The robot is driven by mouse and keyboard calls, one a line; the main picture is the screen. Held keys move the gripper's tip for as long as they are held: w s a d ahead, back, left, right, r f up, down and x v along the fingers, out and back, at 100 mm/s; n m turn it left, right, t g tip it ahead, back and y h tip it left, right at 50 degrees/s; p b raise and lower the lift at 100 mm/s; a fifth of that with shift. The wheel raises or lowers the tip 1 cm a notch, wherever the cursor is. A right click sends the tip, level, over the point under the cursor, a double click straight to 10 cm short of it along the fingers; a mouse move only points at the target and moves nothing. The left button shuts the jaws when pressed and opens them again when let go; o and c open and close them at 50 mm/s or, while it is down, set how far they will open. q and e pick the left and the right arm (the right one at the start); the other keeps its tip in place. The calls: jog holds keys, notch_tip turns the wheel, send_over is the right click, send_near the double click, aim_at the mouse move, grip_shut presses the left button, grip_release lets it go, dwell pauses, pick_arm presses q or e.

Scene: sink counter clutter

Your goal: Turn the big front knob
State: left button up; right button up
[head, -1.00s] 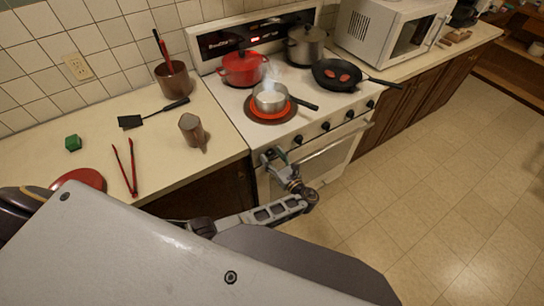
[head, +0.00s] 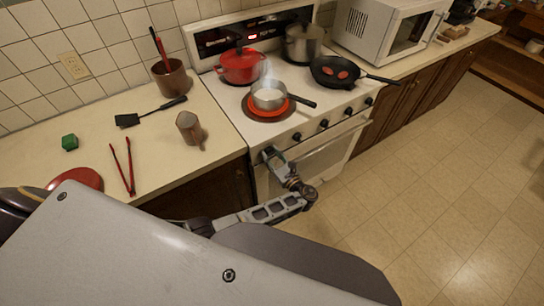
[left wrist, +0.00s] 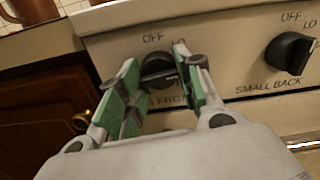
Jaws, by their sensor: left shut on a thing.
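The leftmost black knob (left wrist: 158,68) on the stove's front panel sits between my left gripper's green-padded fingers (left wrist: 156,64) in the left wrist view. OFF and LO are printed above it; its lower label is partly hidden, with only its end, seemingly FRONT, showing. In the head view my left gripper (head: 270,156) is at the left end of the panel and covers this knob. The gripper is shut on the knob, one finger on each side. How far the knob is turned is hard to tell. My right gripper is not in view.
A second knob (left wrist: 290,53), labelled SMALL BACK, is to the right, clear of the fingers. Above, a steaming saucepan (head: 268,95) stands on the front left burner, which glows red. A black frying pan (head: 335,72) and pots share the stovetop. The oven handle (head: 335,140) runs below the knobs.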

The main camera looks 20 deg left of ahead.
pick_arm(q)
jog(key=shift+n, duration=0.7)
jog(key=o, duration=1)
jog(key=shift+o, duration=0.2)
jog(key=shift+d, duration=0.1)
jog(key=v, duration=0.7)
jog(key=shift+s, duration=0.15)
jog(key=shift+d, duration=0.1)
